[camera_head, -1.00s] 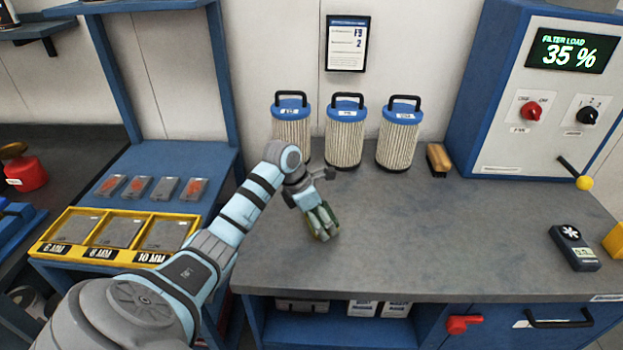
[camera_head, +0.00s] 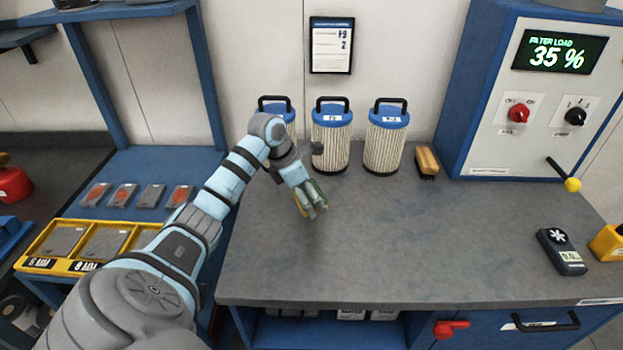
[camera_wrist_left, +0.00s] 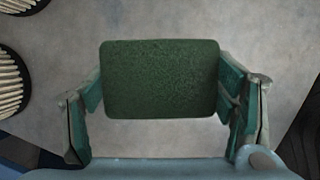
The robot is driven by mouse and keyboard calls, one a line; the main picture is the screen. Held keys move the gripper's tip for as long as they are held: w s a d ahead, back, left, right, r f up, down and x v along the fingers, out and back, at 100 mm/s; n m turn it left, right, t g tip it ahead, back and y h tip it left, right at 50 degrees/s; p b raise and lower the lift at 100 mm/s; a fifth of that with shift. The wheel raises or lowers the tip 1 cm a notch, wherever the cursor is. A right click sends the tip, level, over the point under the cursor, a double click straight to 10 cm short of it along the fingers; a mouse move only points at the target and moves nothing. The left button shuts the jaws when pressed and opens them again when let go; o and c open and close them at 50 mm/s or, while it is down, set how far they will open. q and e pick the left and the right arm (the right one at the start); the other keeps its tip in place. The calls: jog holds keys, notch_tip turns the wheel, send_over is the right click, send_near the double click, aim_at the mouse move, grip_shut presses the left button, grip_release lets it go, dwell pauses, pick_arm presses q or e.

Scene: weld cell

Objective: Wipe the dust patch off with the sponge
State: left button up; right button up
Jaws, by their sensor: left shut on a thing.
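My left gripper (camera_head: 313,208) is over the left part of the grey workbench (camera_head: 400,235), in front of the filter cartridges. In the left wrist view the left gripper (camera_wrist_left: 165,100) is shut on the sponge (camera_wrist_left: 160,78), a dark green rounded block between its two fingers. In the head view the sponge is mostly hidden by the fingers. I cannot tell whether it touches the bench. A faint darker area on the bench near the gripper may be the dust patch, but I cannot make out its outline. My right gripper is not in view.
Several blue-topped filter cartridges (camera_head: 384,145) stand along the wall, with a wooden-backed brush (camera_head: 427,162) to their right. A dark handheld meter (camera_head: 561,252) lies at the right. The control cabinet (camera_head: 530,95) reads 35 %. The bench's middle is clear.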

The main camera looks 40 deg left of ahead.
pick_arm(q)
jog(key=shift+r+p, duration=0.85)
jog(key=shift+r, duration=0.55)
